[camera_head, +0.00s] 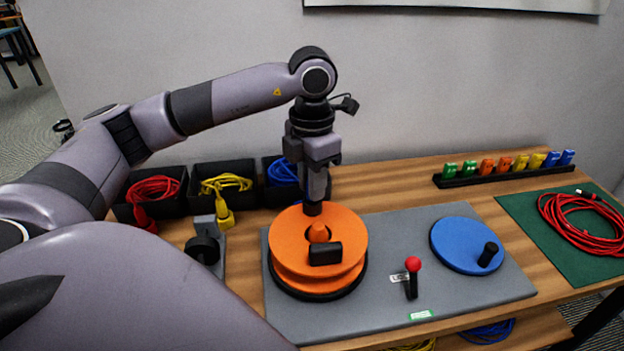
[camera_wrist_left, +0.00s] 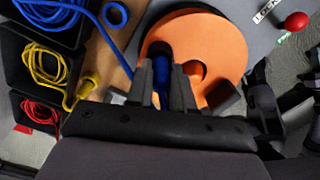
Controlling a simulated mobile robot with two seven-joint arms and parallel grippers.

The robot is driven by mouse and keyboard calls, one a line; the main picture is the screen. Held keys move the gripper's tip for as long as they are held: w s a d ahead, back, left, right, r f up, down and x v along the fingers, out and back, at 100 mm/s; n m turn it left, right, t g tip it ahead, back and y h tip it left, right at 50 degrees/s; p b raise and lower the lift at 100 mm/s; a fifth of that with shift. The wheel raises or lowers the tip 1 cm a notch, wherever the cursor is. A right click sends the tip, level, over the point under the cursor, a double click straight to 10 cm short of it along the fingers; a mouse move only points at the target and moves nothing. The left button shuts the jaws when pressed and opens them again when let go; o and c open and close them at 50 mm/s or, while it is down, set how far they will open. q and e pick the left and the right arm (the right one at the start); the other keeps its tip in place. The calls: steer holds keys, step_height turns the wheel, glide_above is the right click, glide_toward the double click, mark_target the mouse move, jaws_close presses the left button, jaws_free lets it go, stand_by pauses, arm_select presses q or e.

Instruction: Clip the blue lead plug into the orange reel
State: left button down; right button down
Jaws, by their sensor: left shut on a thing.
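The orange reel (camera_head: 288,233) stands on a black base on the grey mat, with an orange hub and a black block on top. My left gripper (camera_head: 313,208) points straight down at the reel's far edge. In the left wrist view my left gripper (camera_wrist_left: 167,88) is shut on the blue lead plug (camera_wrist_left: 164,70), over a dark opening in the orange reel (camera_wrist_left: 222,38). A blue cable (camera_wrist_left: 108,48) runs toward the gripper from the upper left. The fingers hide most of the plug, so I cannot tell whether it is seated.
Black bins hold a red cable (camera_head: 153,189), a yellow cable (camera_head: 226,184) and a blue cable (camera_head: 284,171). On the grey mat (camera_head: 395,235) stand a red-knobbed lever (camera_head: 413,266) and a blue crank disc (camera_head: 455,243). A coiled red cable (camera_head: 578,222) lies on a green mat.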

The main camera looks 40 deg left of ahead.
arm_select(q)
steer(key=shift+f, duration=0.25)
stand_by(0.6)
steer(key=c, duration=0.9)
jaws_free()
steer(key=shift+r, duration=0.25)
step_height(320, 180, up, 6)
steer(key=shift+r, duration=0.35)
